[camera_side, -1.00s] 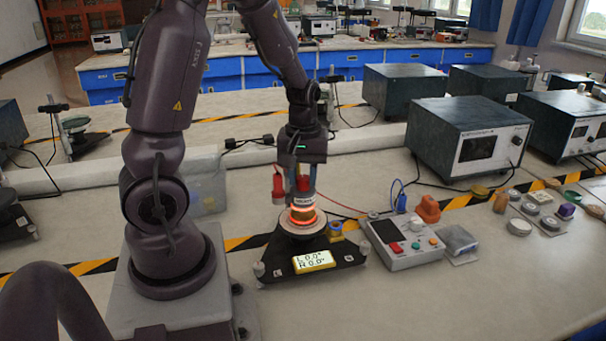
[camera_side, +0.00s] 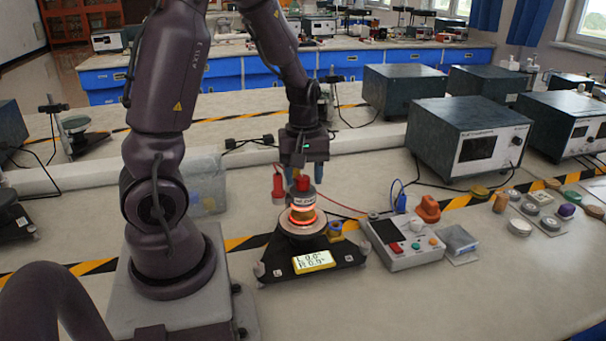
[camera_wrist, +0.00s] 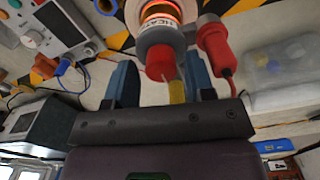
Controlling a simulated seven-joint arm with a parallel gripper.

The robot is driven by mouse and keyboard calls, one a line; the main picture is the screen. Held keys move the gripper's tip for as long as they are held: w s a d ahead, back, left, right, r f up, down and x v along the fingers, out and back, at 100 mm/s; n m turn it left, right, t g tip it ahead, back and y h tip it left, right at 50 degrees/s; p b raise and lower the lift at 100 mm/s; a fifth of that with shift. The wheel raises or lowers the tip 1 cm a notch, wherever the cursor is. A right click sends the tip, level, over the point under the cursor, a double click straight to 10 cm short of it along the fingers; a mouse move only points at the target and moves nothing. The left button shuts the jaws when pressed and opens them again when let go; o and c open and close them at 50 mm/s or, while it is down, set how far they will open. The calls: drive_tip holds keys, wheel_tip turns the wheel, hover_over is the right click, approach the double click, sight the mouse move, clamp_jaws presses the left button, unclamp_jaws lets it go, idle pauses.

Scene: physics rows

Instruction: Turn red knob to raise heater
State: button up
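The red knob (camera_side: 303,183) sits on top of the heater (camera_side: 303,199), a grey cylinder with a glowing orange ring below it. The heater stands on a round plate on a black triangular base (camera_side: 340,268). My gripper (camera_side: 303,177) is above the heater with its blue fingers spread, one to each side of the knob. In the wrist view the knob (camera_wrist: 160,63) lies around the level of the open fingertips (camera_wrist: 161,66), with a gap on both sides. I cannot tell whether the fingertips still overlap it in height.
A red cylinder with a cable (camera_side: 278,187) stands just left of the heater. A yellow display (camera_side: 314,261) is on the base's front. A control box (camera_side: 404,243) with buttons is to the right. Clear bench lies in front.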

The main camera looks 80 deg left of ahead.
sight(304, 178)
drive_tip(key=shift+o, duration=0.3)
wheel_tip(304, 178, up, 13)
idle(0.5)
drive_tip(key=s+d+r+m+t, duration=0.2)
drive_tip(key=d+m, duration=0.6)
drive_tip(key=s+d+r+m+t, duration=0.2)
drive_tip(key=s+d+m+t, duration=0.1)
drive_tip(key=d+m, duration=0.5)
drive_tip(key=shift+s+d+t, duration=0.25)
drive_tip(key=shift+d+t, duration=0.05)
drive_tip(key=shift+d, duration=0.25)
